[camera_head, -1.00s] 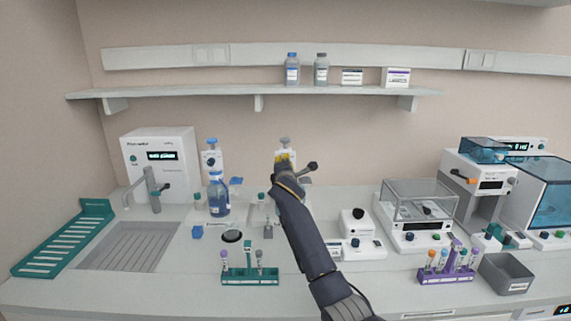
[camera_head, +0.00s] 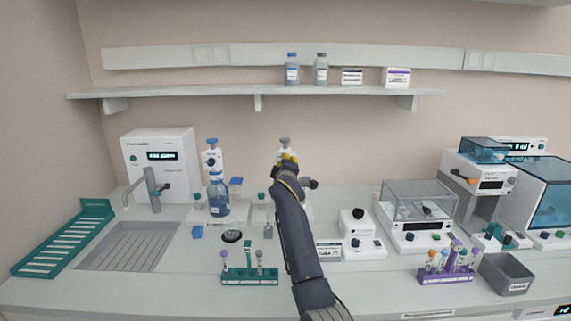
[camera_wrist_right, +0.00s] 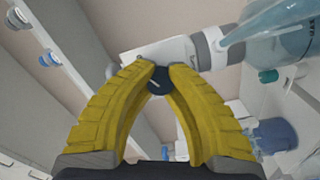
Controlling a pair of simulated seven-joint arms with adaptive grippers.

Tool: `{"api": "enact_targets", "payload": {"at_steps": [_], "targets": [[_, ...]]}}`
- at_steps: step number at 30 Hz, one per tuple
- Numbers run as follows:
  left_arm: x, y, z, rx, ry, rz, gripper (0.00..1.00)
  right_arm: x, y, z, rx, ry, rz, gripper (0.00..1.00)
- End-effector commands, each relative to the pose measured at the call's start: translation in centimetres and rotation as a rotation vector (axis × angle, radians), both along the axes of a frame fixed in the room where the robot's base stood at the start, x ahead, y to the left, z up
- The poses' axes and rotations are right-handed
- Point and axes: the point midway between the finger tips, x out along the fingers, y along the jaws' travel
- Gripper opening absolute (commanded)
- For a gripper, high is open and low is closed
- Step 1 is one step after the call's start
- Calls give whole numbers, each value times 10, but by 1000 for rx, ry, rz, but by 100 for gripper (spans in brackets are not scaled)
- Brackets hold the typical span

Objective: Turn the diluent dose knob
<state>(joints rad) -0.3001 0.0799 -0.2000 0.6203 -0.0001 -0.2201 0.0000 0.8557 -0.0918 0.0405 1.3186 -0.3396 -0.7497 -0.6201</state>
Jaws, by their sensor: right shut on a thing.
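The diluent dispenser (camera_head: 285,142) stands behind the middle of the bench; its grey top and part of its white body show above my right gripper. My right gripper (camera_head: 287,158) has yellow fingers and is in front of the dispenser body. In the right wrist view the fingertips (camera_wrist_right: 161,72) meet around a small dark round knob (camera_wrist_right: 157,84) on the white body (camera_wrist_right: 165,55). The knob is the dose knob, and the gripper is shut on it. In the head view the knob is hidden by the gripper. My left gripper is not in view.
A similar dispenser with a blue top (camera_head: 212,143) and a blue bottle (camera_head: 218,195) stands to the left. A teal tube rack (camera_head: 249,277) is in front, left of my forearm. A small white device (camera_head: 357,222) stands to the right. A shelf (camera_head: 200,92) runs above.

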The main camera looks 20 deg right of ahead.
Motion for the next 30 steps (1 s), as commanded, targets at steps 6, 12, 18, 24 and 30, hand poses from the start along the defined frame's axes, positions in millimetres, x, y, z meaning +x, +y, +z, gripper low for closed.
{"api": "enact_targets", "payload": {"at_steps": [6,12,18,24,30], "targets": [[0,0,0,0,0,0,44,0,2,0,37,-10,4,0],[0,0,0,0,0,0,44,0,2,0,43,-12,4,0],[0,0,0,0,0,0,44,0,3,0,42,-11,4,0],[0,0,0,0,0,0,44,0,2,1,41,-12,3,32],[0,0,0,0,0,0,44,0,1,1,40,-12,2,46]]}}
